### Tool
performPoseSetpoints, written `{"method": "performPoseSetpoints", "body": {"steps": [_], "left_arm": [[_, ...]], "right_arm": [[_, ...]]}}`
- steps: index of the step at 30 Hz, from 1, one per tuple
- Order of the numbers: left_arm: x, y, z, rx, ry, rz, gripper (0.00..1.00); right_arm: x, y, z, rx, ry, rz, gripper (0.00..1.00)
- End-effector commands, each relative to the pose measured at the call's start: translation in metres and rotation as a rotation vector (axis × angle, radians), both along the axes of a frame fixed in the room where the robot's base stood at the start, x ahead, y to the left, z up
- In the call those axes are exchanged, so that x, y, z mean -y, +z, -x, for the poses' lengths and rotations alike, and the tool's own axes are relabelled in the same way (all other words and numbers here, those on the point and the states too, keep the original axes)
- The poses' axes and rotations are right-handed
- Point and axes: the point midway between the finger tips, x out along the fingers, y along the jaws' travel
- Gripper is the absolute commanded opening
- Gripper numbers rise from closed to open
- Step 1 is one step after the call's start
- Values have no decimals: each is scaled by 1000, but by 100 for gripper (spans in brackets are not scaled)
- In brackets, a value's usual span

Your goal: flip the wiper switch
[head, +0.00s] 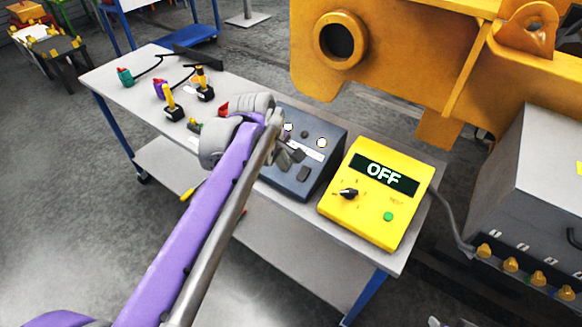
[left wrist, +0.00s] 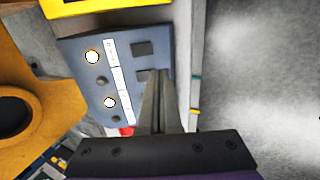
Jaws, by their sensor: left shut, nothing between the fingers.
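A dark blue-grey switch panel (head: 326,166) lies on the table, partly hidden by my left arm in the head view. In the left wrist view the panel (left wrist: 74,58) shows two lit white round lights, dark round knobs, a white label strip and two dark rocker switches. One rocker (left wrist: 141,48) is clear of my fingers; the other rocker (left wrist: 142,76) is right beside the fingertips. The label writing is too small to tell which is the wiper switch. My left gripper (head: 290,154) is shut and empty over the panel; its fingertips (left wrist: 160,73) overlap the panel's edge. Contact is unclear.
A yellow box (head: 345,205) reading OFF, with a black knob and green button, stands right of the panel. Several small joystick levers (head: 171,105) stand on the white table (head: 105,82) at left. A big yellow casting (head: 385,65) rises behind the table.

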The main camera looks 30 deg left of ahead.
Motion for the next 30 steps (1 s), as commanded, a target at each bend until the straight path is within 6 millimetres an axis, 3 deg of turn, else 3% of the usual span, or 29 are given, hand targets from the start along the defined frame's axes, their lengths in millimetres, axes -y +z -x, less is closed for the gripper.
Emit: {"method": "performPoseSetpoints", "body": {"steps": [7, 24, 27, 30], "left_arm": [[-1, 19, 14, -1, 0, 0, 0], [-1, 20, 15, 0, -4, -1, 0], [10, 14, 23, 7, -78, -36, 0], [35, -3, 42, 28, -289, -134, 0]], "right_arm": [[0, 0, 0, 0, 0, 0, 48], [0, 0, 0, 0, 0, 0, 48], [0, 0, 0, 0, 0, 0, 48], [0, 0, 0, 0, 0, 0, 48]]}}
